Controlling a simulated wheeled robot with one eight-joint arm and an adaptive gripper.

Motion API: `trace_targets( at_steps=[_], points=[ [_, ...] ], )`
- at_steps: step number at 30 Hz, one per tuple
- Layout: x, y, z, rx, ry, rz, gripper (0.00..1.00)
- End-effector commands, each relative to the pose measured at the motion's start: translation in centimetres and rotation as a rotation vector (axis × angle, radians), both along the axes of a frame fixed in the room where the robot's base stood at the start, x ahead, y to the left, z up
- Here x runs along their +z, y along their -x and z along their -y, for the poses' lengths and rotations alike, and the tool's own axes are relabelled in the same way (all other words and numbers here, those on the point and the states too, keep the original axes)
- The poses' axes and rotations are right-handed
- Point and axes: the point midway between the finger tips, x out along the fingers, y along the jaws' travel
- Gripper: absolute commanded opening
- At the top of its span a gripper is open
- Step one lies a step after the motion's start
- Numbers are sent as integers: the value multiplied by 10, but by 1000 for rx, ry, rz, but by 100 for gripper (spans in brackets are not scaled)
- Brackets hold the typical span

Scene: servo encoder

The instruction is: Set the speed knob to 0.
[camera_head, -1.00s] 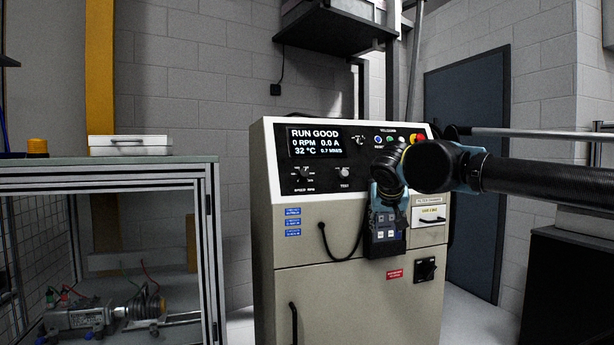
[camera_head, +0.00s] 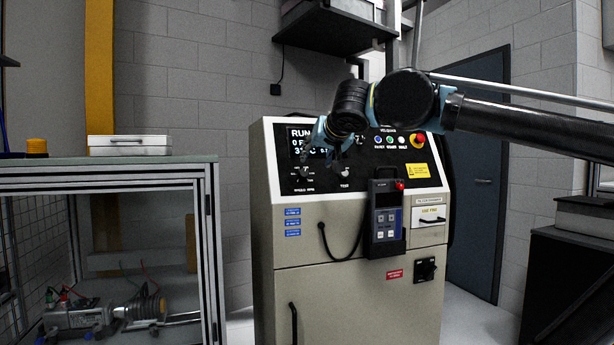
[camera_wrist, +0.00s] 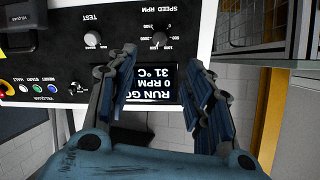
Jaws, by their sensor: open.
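The speed knob (camera_head: 305,172) is a dark round knob above the "SPEED RPM" label at the lower left of the black control panel. In the wrist view, which is upside down, the speed knob (camera_wrist: 160,37) sits just beyond and between my fingertips, with scale numbers around it. I cannot tell where its pointer stands. My gripper (camera_wrist: 163,60) is open and empty, fingers spread either side of the display. In the head view my gripper (camera_head: 332,152) is in front of the panel, above and right of the knob, partly covering the display (camera_head: 298,136).
The grey test knob (camera_head: 345,172) is right of the speed knob. Pilot buttons and a red emergency stop (camera_head: 418,140) are further right. A handheld pendant (camera_head: 385,217) with a cable hangs on the cabinet front. A framed bench (camera_head: 110,170) stands left.

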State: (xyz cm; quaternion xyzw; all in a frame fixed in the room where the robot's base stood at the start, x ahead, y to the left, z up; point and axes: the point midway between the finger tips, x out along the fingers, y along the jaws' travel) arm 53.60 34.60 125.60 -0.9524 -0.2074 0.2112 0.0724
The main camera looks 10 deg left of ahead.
Motion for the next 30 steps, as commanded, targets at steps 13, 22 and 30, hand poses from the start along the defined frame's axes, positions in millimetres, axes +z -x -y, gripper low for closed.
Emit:
trace_targets(
  at_steps=[13, 22, 30],
  points=[
    [-25, -56, -27, -4, 1, 1, 47],
    [-44, -97, -48, -4, 1, -1, 47],
    [-56, -124, -62, -2, 2, 0, 47]
  ],
)
